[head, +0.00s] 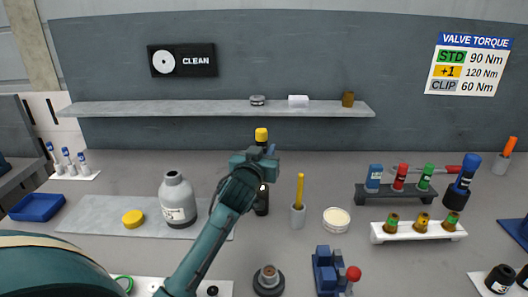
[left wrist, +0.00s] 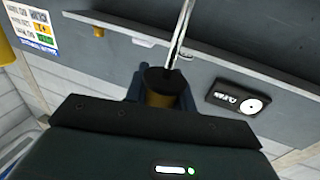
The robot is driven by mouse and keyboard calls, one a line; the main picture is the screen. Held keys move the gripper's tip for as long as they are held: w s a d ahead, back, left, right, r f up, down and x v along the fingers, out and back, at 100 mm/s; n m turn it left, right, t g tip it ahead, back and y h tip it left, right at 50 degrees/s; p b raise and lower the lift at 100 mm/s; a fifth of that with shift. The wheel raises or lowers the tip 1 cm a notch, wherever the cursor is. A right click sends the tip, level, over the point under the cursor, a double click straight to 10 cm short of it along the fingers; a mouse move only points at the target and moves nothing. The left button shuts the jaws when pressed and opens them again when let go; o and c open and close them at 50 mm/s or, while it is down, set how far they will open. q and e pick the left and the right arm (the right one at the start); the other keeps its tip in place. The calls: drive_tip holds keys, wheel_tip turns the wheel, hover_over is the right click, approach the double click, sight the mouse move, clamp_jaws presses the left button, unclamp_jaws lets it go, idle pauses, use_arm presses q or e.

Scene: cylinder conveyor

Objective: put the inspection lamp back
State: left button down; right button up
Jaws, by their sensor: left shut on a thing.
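My left gripper (head: 262,152) is shut on a yellow-topped thing (head: 261,134), seemingly the inspection lamp, raised above the bench in front of the back panel. In the left wrist view the held thing (left wrist: 160,92) shows a dark end and a yellow-brown side between the fingers. A thin bright metal rod (left wrist: 180,35) appears at its end; I cannot tell whether it belongs to it. The jaws hide much of the thing. A dark upright object (head: 262,202) shows below the gripper, partly covered. My right gripper is not in view.
A grey shelf (head: 180,108) with small items runs behind the gripper. A grey bottle (head: 177,200) stands left; a grey cup (head: 298,217) with a yellow stick and a round white dish (head: 337,219) stand right. Racks (head: 395,197) with coloured pieces are farther right.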

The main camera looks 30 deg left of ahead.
use_arm(q)
drive_tip(key=shift+f+b, duration=0.9)
drive_tip(key=shift+f, duration=0.4)
drive_tip(key=shift+s+d+f, duration=0.1)
drive_tip(key=shift+f, duration=0.15)
drive_tip(key=shift+r+p, duration=1.6)
drive_tip(key=shift+r, duration=0.1)
drive_tip(key=shift+f+b, duration=1.75)
drive_tip(key=shift+f, duration=0.75)
drive_tip(key=shift+f, duration=0.2)
